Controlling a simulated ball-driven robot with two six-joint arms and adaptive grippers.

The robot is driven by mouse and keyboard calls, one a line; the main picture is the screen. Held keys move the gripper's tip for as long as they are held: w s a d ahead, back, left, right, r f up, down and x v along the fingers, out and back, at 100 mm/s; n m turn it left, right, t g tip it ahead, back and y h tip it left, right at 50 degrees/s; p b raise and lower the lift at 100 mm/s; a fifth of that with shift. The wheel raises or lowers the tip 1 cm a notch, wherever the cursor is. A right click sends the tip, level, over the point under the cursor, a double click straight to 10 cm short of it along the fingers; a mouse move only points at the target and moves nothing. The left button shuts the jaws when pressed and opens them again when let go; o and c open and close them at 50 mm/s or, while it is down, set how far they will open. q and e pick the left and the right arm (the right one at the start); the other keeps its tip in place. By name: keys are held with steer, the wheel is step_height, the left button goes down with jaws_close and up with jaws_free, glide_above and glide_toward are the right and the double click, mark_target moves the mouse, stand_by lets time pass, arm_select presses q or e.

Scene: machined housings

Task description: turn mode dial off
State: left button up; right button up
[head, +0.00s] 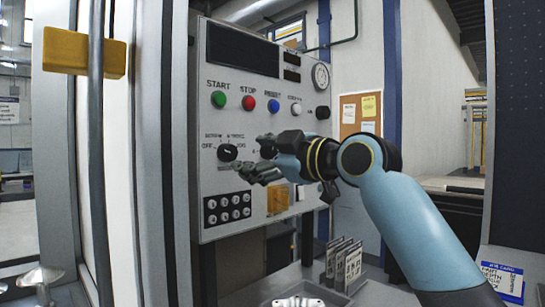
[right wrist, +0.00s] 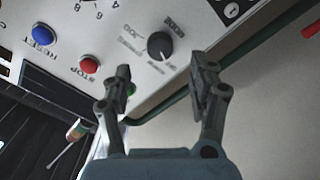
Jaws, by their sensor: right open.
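The mode dial (head: 227,152) is a black knob on the grey control panel (head: 212,185), with OFF lettered at its left and several other labels around it. In the right wrist view the dial (right wrist: 160,46) shows beyond the gap between my fingers. I cannot tell surely which label its pointer faces. My right gripper (head: 254,158) is in front of the panel, just right of the dial. It also shows in the right wrist view (right wrist: 164,70), open and empty, its two fingers apart and not visibly touching the dial. My left gripper is not in view.
Green (head: 219,99), red (head: 249,103) and blue (head: 274,105) buttons sit above the dial. A black keypad (head: 228,208) is below it. My gripper partly hides a second dial. A yellow block (head: 84,53) on a bar stands at the left. Tagged cards (head: 346,264) stand below.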

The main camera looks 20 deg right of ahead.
steer(key=v, duration=0.5)
stand_by(0.4)
